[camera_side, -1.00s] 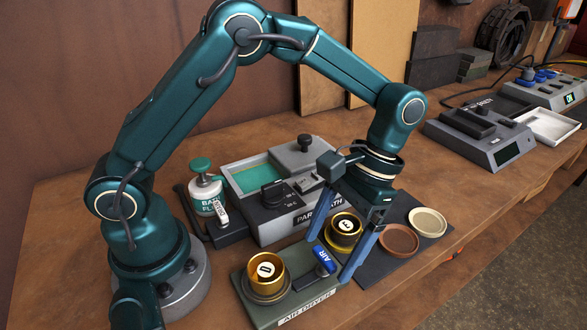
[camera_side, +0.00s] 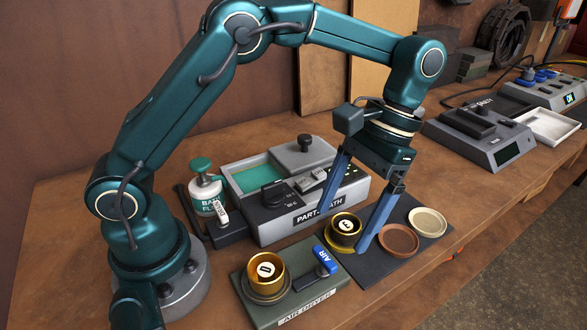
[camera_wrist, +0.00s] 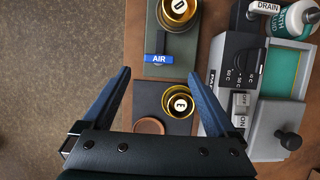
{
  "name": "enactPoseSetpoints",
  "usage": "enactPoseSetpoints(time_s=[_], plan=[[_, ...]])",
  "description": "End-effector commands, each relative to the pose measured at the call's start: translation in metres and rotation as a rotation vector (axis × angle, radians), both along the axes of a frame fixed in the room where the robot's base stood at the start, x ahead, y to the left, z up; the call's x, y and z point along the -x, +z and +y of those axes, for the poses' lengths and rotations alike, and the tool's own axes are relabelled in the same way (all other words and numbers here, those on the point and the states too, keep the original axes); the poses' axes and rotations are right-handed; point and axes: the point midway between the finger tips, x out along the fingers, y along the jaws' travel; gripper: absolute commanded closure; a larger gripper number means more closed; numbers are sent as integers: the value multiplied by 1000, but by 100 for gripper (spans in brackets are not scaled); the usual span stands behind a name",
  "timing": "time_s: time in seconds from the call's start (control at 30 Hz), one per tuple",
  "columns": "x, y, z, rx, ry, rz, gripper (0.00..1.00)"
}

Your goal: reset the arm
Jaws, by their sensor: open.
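My gripper (camera_side: 345,222) is open and empty, with its blue fingers spread wide and pointing down. In the side view it hangs near the brass cup marked E (camera_side: 344,229), which stands on a dark mat. In the wrist view the fingers (camera_wrist: 162,90) reach in on either side, and the E cup (camera_wrist: 179,101) shows between them. I cannot tell the exact height of the fingertips above the mat. A second brass cup marked D (camera_side: 266,272) sits on the green air dryer (camera_side: 318,305).
The parts bath (camera_side: 345,200) stands behind the gripper, with a bath fluid bottle (camera_side: 207,190) at its left. A brown disc (camera_side: 398,239) and a cream disc (camera_side: 427,222) lie on the mat (camera_side: 366,270). A grey scale (camera_side: 480,130) and white tray (camera_side: 547,125) are at the right.

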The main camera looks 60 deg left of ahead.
Motion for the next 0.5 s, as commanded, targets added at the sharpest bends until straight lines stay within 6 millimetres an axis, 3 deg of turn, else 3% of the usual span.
enactPoseSetpoints(time_s=[0.1,0.3,0.5], plan=[[-3,23,5,16,21,-70,7],[14,66,25,35,68,-215,7],[38,90,44,49,95,-384,7]])
